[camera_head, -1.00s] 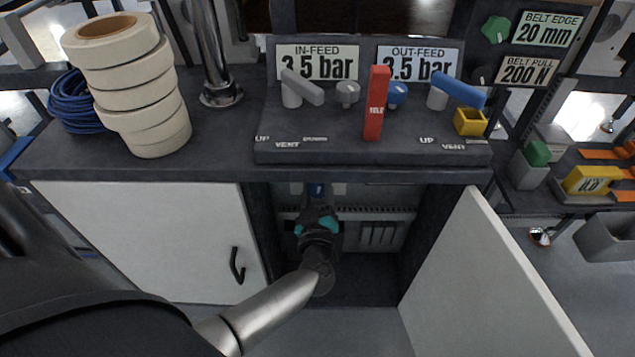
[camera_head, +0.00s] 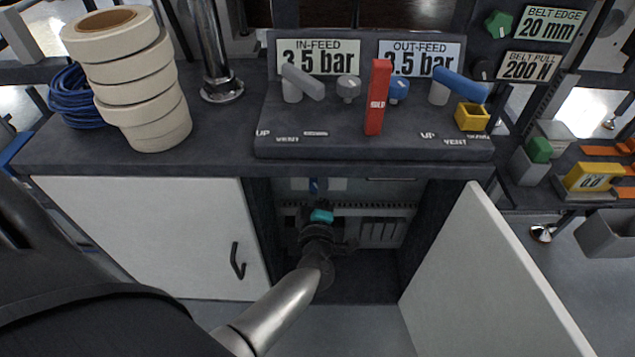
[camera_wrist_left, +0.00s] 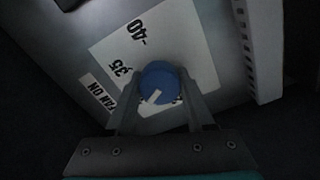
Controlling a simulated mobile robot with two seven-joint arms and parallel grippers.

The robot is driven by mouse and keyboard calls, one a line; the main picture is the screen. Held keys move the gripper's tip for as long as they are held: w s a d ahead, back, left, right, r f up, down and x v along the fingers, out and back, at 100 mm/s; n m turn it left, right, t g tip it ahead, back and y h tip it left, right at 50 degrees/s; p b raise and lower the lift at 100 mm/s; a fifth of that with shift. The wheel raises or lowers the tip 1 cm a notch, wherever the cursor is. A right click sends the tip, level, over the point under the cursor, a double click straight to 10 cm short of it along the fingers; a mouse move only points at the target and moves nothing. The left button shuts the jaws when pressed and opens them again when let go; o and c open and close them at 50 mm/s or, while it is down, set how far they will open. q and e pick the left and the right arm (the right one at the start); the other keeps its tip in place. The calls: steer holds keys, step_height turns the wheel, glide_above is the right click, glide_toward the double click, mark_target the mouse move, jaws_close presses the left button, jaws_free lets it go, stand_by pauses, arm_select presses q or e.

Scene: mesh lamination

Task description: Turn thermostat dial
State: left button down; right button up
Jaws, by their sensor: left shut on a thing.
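The blue thermostat dial (camera_wrist_left: 158,82) sits on a pale scale plate (camera_wrist_left: 185,35) marked 35 and 40 in the left wrist view. Its white pointer mark faces the lower left there. My left gripper (camera_wrist_left: 162,95) is shut on the dial, one finger on each side. In the head view, my left gripper (camera_head: 318,212) is inside the open cabinet, and a small blue bit of the dial (camera_head: 316,186) shows just above it. The fingertips are hard to make out there. My right gripper is not in view.
A FAN ON label (camera_wrist_left: 100,98) is beside the scale. The cabinet's right door (camera_head: 490,270) stands open; its left door (camera_head: 150,235) is closed. The counter (camera_head: 225,135) above holds tape rolls (camera_head: 150,110) and valve handles. A slotted rail (camera_wrist_left: 258,50) runs close to the gripper's right.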

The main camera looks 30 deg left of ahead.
arm_select(q)
steer(key=shift+f, duration=0.1)
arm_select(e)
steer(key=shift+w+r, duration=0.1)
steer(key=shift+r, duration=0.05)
arm_select(q)
steer(key=shift+c, duration=1.3)
jaws_free()
steer(key=shift+s, duration=0.1)
steer(key=shift+s+d, duration=0.2)
steer(key=shift+s, duration=0.05)
steer(key=p+v, duration=0.3)
steer(key=v, duration=1.1)
steer(key=shift+s, duration=0.25)
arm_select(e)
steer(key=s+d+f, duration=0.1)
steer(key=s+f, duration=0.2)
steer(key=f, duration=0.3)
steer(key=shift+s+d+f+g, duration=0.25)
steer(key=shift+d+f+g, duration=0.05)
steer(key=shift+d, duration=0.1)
